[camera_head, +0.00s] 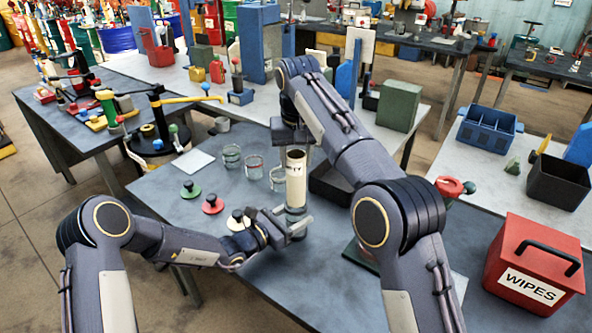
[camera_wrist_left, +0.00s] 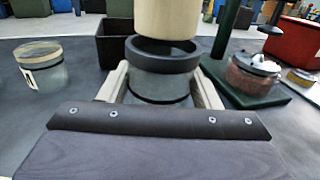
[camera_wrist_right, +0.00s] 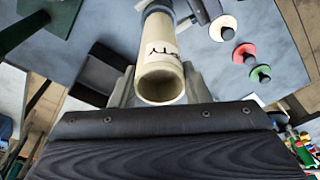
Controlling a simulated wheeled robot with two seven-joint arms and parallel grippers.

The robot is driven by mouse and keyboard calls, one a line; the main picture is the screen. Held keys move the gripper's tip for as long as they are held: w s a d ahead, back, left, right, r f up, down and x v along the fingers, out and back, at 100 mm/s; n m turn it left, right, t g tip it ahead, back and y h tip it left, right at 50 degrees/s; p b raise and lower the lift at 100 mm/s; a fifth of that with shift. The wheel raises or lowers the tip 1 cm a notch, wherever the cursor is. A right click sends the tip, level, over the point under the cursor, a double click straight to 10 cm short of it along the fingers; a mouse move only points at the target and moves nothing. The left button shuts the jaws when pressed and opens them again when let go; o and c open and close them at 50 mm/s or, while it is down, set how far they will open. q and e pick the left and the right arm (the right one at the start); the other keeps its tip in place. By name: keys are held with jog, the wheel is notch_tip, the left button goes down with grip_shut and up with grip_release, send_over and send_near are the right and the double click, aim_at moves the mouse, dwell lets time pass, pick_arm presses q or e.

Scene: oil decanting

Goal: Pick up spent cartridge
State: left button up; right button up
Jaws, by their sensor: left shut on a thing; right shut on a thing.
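The spent cartridge (camera_head: 296,185) is a cream cylinder with dark writing, standing upright in the head view. My right gripper (camera_head: 295,150) is shut on its upper part; its open top end shows between the fingers in the right wrist view (camera_wrist_right: 160,65). My left gripper (camera_head: 292,226) is shut on a grey cylindrical housing (camera_wrist_left: 160,82) with a dark rim, below the cartridge. In the left wrist view the cartridge's lower end (camera_wrist_left: 167,18) is at the housing's mouth.
A black bin (camera_head: 326,190) stands just behind the cartridge, partly hidden by my right arm. Glass jars (camera_head: 253,165) and green, red and white-based knobs (camera_head: 212,204) lie to the left. A red WIPES box (camera_head: 530,270) is at the right. The table's front left is clear.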

jog(key=shift+r, duration=0.7)
jog(key=shift+s+a+r, duration=0.15)
jog(key=shift+s+a, duration=0.05)
jog(key=shift+s, duration=0.05)
pick_arm(q)
jog(key=o, duration=1.3)
jog(key=shift+c, duration=0.2)
pick_arm(e)
jog(key=s+a, duration=1)
jog(key=s, duration=0.4)
jog(key=shift+r, duration=0.25)
pick_arm(q)
jog(key=shift+a, duration=0.1)
pick_arm(e)
jog(key=shift+a, duration=0.1)
